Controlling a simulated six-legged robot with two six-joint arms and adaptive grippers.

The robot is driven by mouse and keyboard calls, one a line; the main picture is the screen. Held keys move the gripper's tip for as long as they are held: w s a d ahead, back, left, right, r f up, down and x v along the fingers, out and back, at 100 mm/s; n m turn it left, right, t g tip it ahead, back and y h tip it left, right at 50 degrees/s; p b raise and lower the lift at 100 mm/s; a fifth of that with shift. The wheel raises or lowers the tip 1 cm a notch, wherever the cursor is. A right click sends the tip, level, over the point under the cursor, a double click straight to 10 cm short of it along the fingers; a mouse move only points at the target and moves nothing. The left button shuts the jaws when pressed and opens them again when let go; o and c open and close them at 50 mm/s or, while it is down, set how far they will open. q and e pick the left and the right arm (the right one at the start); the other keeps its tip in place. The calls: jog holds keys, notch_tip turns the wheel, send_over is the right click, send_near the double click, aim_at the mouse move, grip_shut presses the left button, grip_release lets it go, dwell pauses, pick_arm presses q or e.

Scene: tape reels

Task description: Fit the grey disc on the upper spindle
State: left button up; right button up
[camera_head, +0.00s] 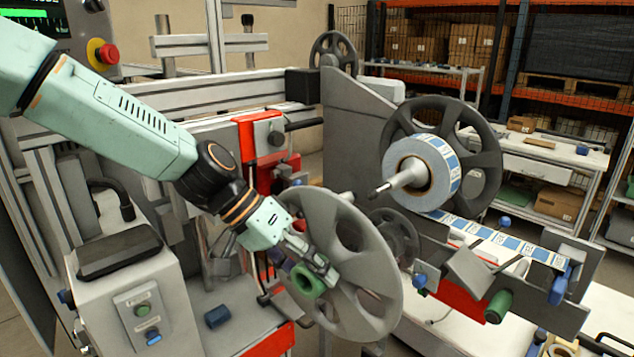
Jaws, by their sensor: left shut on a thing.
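The large grey disc (372,252), with wide cut-outs, is tilted in front of the machine, left of and below the upper spindle. My left gripper (318,268) is shut on it near its middle, next to a green ring-like hub (307,281); the exact contact is hard to see. The upper spindle (400,180) is a pale, pointed shaft sticking out toward the lower left. It carries a roll of blue and white labels (449,160), with a dark grey disc (487,157) behind the roll. The held disc is apart from the spindle tip. My right gripper is not in view.
A label strip (505,240) runs from the roll to the lower right, past a green knob (497,307). A smaller dark wheel (397,238) sits behind the held disc. A red emergency button (102,53) is at upper left. A control box (140,300) stands lower left.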

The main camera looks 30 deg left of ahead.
aim_at(327, 206)
pick_arm(q)
jog(key=shift+m+g+h, duration=0.4)
jog(key=shift+h, duration=0.1)
jog(key=r+p, duration=0.1)
jog(key=r, duration=0.2)
jog(key=r+p, duration=0.1)
jog(key=r, duration=0.2)
jog(key=d+r+p, duration=0.1)
jog(key=r+p, duration=0.1)
jog(key=r, duration=0.2)
jog(key=shift+w+r, duration=0.1)
jog(key=shift+w, duration=0.2)
jog(key=shift+w+b, duration=0.45)
jog(key=shift+w+d+b, duration=0.25)
jog(key=shift+w+b, duration=0.05)
jog(key=shift+w, duration=0.2)
jog(key=shift+w+d+b, duration=0.25)
jog(key=shift+w+b, duration=0.05)
jog(key=shift+w, duration=0.15)
jog(key=shift+w+d, duration=0.2)
jog(key=shift+w, duration=0.4)
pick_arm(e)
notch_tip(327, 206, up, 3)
pick_arm(q)
jog(key=shift+a, duration=0.1)
jog(key=shift+s, duration=0.15)
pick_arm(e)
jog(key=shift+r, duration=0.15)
pick_arm(q)
jog(key=shift+w+d, duration=0.2)
